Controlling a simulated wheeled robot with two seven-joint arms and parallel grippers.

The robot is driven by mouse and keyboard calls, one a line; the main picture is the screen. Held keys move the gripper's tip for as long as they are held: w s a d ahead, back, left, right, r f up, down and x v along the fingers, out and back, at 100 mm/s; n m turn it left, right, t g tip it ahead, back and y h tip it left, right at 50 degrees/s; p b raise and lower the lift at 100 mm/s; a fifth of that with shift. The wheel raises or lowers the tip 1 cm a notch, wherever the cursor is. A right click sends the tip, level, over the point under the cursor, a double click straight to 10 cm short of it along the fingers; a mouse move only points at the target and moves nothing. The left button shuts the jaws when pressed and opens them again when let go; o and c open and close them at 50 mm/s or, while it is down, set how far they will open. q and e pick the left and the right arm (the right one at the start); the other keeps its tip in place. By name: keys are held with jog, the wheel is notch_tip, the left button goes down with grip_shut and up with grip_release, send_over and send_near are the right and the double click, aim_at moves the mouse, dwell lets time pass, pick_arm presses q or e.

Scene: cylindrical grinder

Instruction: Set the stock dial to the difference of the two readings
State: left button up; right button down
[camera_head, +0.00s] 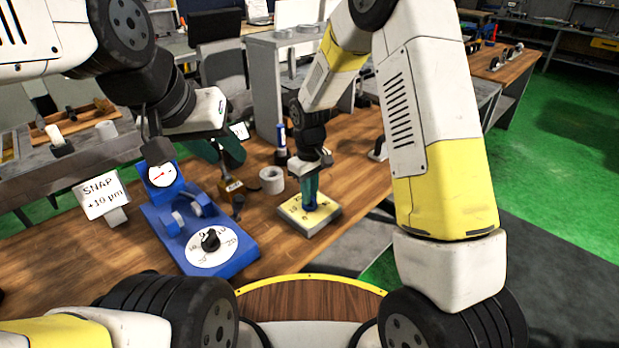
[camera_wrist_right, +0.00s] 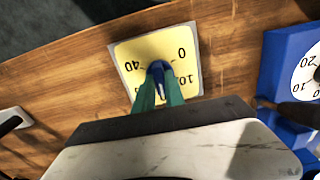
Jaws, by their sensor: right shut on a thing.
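A blue gauge stand (camera_head: 235,262) is on the wooden bench, with a small white round gauge (camera_head: 162,174) with a red needle at its back. A white dial with a black knob (camera_head: 210,240) is on its front. A white card (camera_head: 103,195) reads "SNAP +10 µm". A square dial with a pale yellow face (camera_head: 297,214) lies to the right; the right wrist view shows its numbers (camera_wrist_right: 180,54) 0 and 40. My right gripper (camera_head: 311,203) is shut on its blue knob (camera_wrist_right: 157,70); its exact setting is unclear. My left gripper (camera_head: 220,155) hangs open behind the blue stand, apparently empty.
A grey machine (camera_head: 267,80) is further back. Bare wood lies at the bench's front left.

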jog(key=m, duration=0.5)
jog(key=shift+w+r+m, duration=0.1)
jog(key=shift+m, duration=0.2)
jog(key=m, duration=1.2)
jog(key=shift+m, duration=0.3)
jog(key=m, duration=0.5)
jog(key=shift+m, duration=0.4)
jog(key=c, duration=1.4)
grip_release()
